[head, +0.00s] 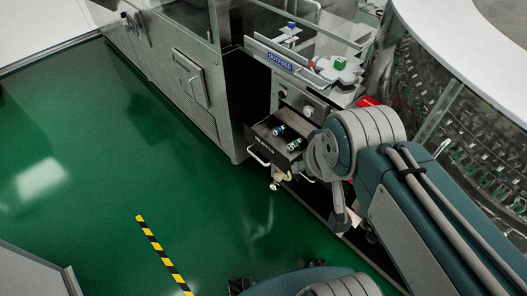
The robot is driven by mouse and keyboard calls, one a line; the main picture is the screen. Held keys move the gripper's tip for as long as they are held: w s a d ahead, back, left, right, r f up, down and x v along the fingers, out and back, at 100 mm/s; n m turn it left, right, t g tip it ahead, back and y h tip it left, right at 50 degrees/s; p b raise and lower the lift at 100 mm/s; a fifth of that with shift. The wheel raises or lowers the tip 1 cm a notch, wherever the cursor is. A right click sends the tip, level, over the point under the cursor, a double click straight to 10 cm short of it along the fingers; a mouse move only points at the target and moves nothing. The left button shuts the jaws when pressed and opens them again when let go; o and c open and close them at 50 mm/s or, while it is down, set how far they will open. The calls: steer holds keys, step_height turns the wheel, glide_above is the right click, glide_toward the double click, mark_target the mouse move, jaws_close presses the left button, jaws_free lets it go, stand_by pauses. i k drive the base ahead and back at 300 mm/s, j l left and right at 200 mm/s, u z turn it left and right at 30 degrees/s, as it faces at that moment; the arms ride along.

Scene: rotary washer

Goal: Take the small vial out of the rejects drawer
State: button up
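The rejects drawer (262,147) is pulled open at the front of the machine, below the outfeed deck. Its front panel carries lettering too small to read surely. Inside lie a vial with a blue part (280,130) and a pale vial with some green (294,145). I cannot tell surely which is the smaller. My arm comes in from the lower right, and its wrist covers the drawer's right side. What seems to be my gripper (341,217) hangs low, right of and below the drawer. Its fingers are not clear, and no vial shows in it.
A handle (257,158) sticks out from the drawer front. The blue outfeed sign (280,62) and a green-topped part (340,63) are above. A round glass-walled machine (440,110) stands at the right. The green floor (100,170) at the left is open, with a striped tape line (163,254).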

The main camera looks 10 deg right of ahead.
mark_target(279, 130)
steer(key=i+j+z, duration=0.15)
steer(key=i+j, duration=0.15)
steer(key=i, duration=0.2)
steer(key=i+j+z, duration=0.1)
steer(key=i+j, duration=0.25)
steer(key=i, duration=0.15)
